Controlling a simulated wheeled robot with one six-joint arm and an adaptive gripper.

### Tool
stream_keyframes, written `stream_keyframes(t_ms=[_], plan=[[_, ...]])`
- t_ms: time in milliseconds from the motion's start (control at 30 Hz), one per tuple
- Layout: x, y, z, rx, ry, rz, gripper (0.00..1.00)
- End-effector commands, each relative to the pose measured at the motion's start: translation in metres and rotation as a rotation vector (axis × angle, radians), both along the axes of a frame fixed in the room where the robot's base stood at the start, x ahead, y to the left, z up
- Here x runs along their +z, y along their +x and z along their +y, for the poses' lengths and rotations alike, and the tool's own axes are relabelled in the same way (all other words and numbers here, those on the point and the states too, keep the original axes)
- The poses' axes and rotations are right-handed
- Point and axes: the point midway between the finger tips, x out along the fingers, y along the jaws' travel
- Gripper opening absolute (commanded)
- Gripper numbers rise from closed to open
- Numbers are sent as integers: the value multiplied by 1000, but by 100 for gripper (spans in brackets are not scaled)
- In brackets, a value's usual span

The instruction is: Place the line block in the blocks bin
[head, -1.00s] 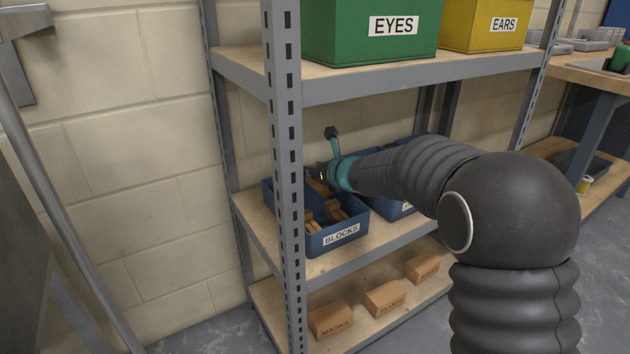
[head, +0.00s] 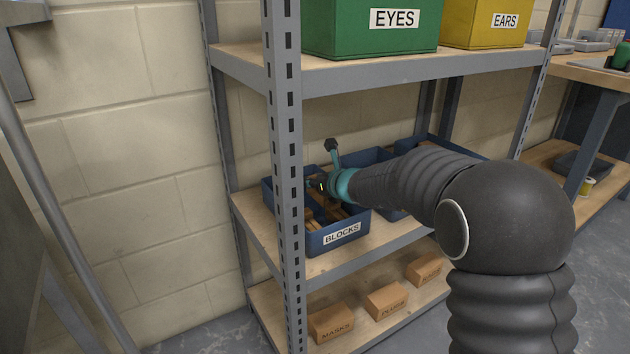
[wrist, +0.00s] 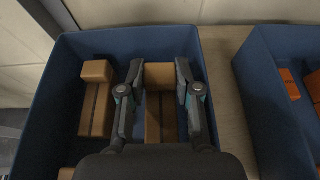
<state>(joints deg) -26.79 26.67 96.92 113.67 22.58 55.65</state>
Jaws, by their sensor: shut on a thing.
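The blue blocks bin (head: 352,237), labelled BLOCKS, stands on the middle shelf. In the wrist view its blue wall (wrist: 46,98) surrounds my gripper (wrist: 160,88). The fingers are shut on the line block (wrist: 160,118), a tan wooden piece with a dark line along it, held between them inside the bin's outline. Whether the block touches the bin floor I cannot tell. Another similar block (wrist: 96,100) lies in the bin, left of the fingers.
A second blue bin (wrist: 262,112) with orange pieces stands to the right, a narrow strip of shelf between. The shelf post (head: 284,150) stands in front of the bin's left part. The upper shelf (head: 400,80) carries green and yellow bins. Cardboard boxes (head: 386,301) sit below.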

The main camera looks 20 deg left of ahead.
Motion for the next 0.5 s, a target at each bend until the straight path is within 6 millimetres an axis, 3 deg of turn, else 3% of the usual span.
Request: stream_keyframes(t_ms=[100,133,167,500], plan=[[0,0,0,0,1,-1,0],[-1,0,0,0,0,0,35],[-1,0,0,0,0,0,43],[1,0,0,0,0,0,43]])
